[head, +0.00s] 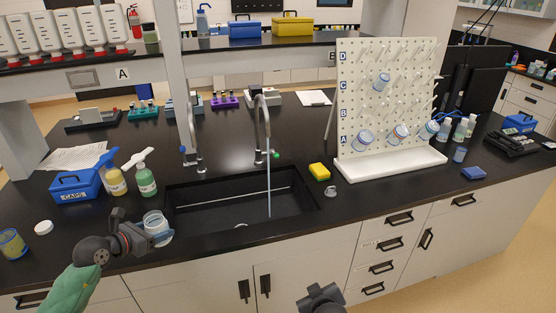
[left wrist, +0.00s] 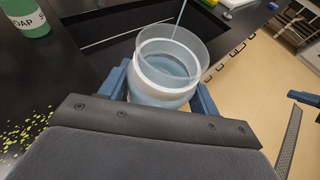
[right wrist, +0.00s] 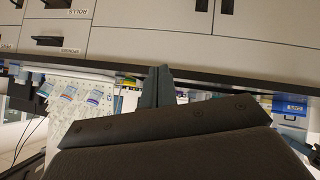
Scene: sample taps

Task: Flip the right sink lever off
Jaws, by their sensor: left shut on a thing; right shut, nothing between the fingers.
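The right sink tap (head: 262,118) is a grey gooseneck with a green-tipped lever (head: 276,154) on its right side. A stream of water (head: 269,195) runs from its spout into the black sink (head: 190,218). The left tap (head: 192,135) has a blue-tipped lever (head: 183,150), and no water shows below it. My left gripper (head: 149,238) is shut on a clear jar with a white band (head: 155,222), upright by the sink's left front corner. The jar also shows in the left wrist view (left wrist: 168,75). My right gripper (head: 322,296) is shut and empty, low before the cabinets.
A yellow sponge (head: 319,171) and a small grey item (head: 331,191) lie right of the sink. A white pegboard (head: 385,110) with jars stands further right. A blue caps box (head: 76,186) and soap bottles (head: 146,180) stand left. An overhead shelf (head: 260,42) crosses behind the taps.

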